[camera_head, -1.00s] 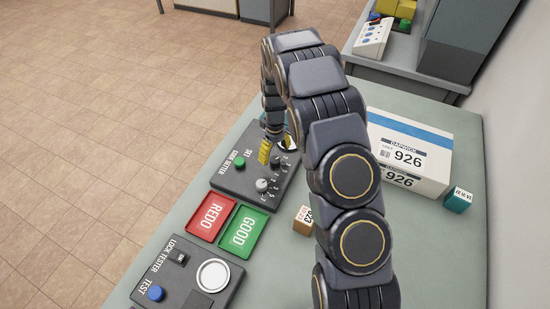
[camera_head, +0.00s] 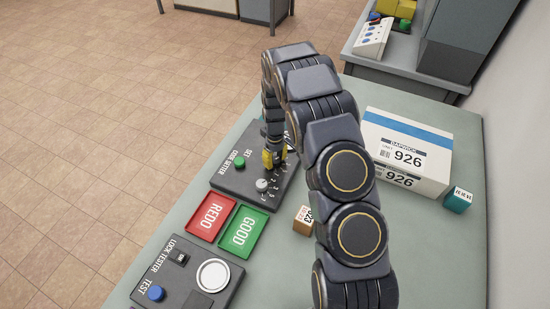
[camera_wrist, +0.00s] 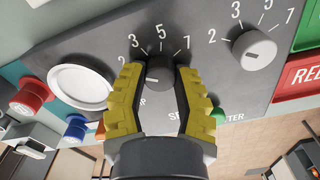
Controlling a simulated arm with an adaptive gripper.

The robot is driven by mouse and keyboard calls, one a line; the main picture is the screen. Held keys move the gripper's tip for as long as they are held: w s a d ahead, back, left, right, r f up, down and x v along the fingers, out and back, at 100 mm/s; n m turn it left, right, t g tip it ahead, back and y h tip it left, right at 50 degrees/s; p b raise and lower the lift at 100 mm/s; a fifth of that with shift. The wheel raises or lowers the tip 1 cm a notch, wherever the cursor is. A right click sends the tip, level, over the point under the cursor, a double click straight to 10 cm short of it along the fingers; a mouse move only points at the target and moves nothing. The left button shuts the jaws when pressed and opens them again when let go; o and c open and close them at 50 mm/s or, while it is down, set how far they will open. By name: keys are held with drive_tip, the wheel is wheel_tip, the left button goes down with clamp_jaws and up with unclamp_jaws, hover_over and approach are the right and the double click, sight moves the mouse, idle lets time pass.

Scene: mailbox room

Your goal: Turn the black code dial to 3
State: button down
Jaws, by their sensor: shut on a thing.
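My gripper (camera_wrist: 160,72) is shut on the black code dial (camera_wrist: 160,74), with one yellow finger on each side of it. The numbers 3, 5 and 7 show in an arc around the dial, on the side away from my wrist. A pale mark on the dial's top points roughly left; I cannot tell exactly which number it lines up with. In the head view my gripper (camera_head: 273,158) is down at the grey code setter panel (camera_head: 225,182), and its fingers and my arm hide the black dial there.
A light grey dial (camera_wrist: 254,50) with its own numbers sits beside the black one. A green button (camera_head: 239,162) is on the panel. Red REDO (camera_head: 212,217) and green GOOD (camera_head: 243,231) trays lie in front. A white box (camera_head: 405,155) stands at right.

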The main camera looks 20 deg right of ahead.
drive_tip(key=m, duration=0.3)
drive_tip(key=shift+m, duration=2.2)
drive_tip(key=c, duration=0.7)
unclamp_jaws()
drive_tip(key=shift+r, duration=0.1)
